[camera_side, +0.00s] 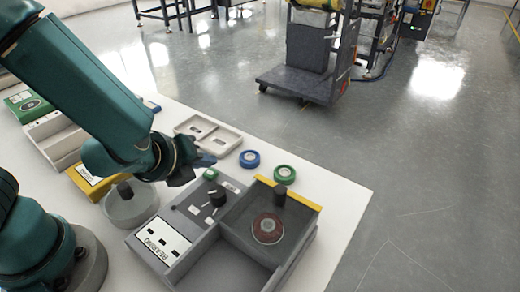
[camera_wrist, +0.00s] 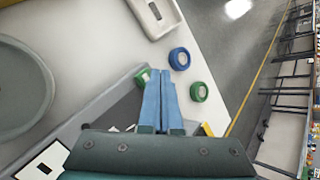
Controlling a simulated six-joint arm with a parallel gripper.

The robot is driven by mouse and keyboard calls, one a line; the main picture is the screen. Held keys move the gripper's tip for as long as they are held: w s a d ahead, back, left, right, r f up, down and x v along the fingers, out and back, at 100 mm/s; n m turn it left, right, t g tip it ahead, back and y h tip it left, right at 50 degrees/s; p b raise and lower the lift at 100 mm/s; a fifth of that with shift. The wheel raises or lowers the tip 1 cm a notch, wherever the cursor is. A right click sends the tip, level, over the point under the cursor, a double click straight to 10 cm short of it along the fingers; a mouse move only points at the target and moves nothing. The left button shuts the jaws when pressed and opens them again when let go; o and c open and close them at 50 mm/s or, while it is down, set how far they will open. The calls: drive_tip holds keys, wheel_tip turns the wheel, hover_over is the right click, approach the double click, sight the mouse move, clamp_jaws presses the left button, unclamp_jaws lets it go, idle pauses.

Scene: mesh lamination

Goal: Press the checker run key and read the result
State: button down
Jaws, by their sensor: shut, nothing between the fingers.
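The checker (camera_side: 185,215) is a grey box on the white table, with a white label reading BEARING, dark knobs and a small pale display (camera_side: 231,187) too small to read. A green key (camera_side: 210,174) sits at its far left corner; I cannot tell if it is pressed. My gripper (camera_side: 208,160) is shut and empty, its fingertips just above and beyond that corner. In the wrist view my blue fingers (camera_wrist: 164,78) are together and hide part of the checker. A small green patch (camera_wrist: 143,76) shows just left of the tips; contact cannot be told.
A blue ring (camera_side: 250,159) and green ring (camera_side: 285,174) lie beyond. A pale tray (camera_side: 208,133) and round grey pot (camera_side: 130,210) stand nearby.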

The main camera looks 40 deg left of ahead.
sight(208, 177)
drive_tip(key=shift+f, duration=0.1)
drive_tip(key=shift+f, duration=0.35)
drive_tip(key=shift+f, duration=0.5)
idle(0.7)
drive_tip(key=shift+r, duration=0.9)
drive_tip(key=shift+r, duration=2.55)
